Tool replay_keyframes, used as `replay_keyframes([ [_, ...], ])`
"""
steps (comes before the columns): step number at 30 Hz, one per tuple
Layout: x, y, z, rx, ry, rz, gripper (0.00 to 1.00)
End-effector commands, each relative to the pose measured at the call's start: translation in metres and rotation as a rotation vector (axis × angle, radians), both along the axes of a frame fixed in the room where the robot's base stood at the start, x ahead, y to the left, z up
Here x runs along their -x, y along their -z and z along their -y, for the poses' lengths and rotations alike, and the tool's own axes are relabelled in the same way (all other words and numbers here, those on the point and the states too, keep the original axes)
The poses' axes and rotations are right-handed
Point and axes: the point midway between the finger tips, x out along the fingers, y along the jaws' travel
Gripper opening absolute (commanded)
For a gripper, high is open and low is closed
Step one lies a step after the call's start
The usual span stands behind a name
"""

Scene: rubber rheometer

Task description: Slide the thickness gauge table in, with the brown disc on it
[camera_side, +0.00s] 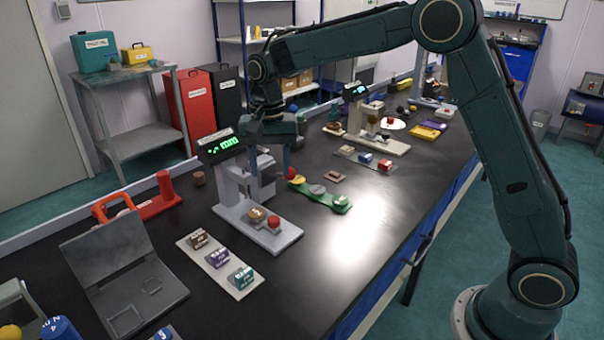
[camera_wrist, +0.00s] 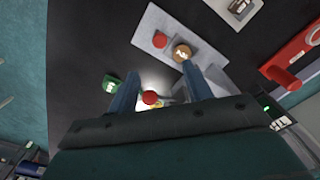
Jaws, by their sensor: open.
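The thickness gauge (camera_side: 240,185) is a pale grey stand with a green-lit display. Its light table (camera_side: 285,239) sticks out at the front, bearing a numbered brown disc (camera_side: 257,214) and a red knob (camera_side: 273,222). In the wrist view the table (camera_wrist: 152,21), brown disc (camera_wrist: 182,52) and red knob (camera_wrist: 160,40) lie beyond my fingertips. My gripper (camera_side: 284,166) is open and empty, behind and right of the table in the side view. In the wrist view my gripper (camera_wrist: 160,69) has its two fingers spread, and its right finger partly overlaps the disc's edge.
A white rack (camera_side: 219,268) of labelled blocks, a grey laptop-like device (camera_side: 125,275) and a red stand (camera_side: 160,200) are left. Bare black bench lies in front.

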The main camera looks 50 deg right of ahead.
Motion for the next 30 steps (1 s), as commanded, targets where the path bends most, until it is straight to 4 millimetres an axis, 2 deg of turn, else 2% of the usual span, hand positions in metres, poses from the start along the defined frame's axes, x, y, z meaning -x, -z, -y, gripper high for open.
replay_keyframes([
  [14,0.001,-0.001,-0.003,0.006,0.001,0.006,0.50],
  [24,0.019,0.009,-0.034,0.115,0.014,0.124,0.50],
  [30,0.035,0.010,-0.042,0.223,0.007,0.226,0.50],
])
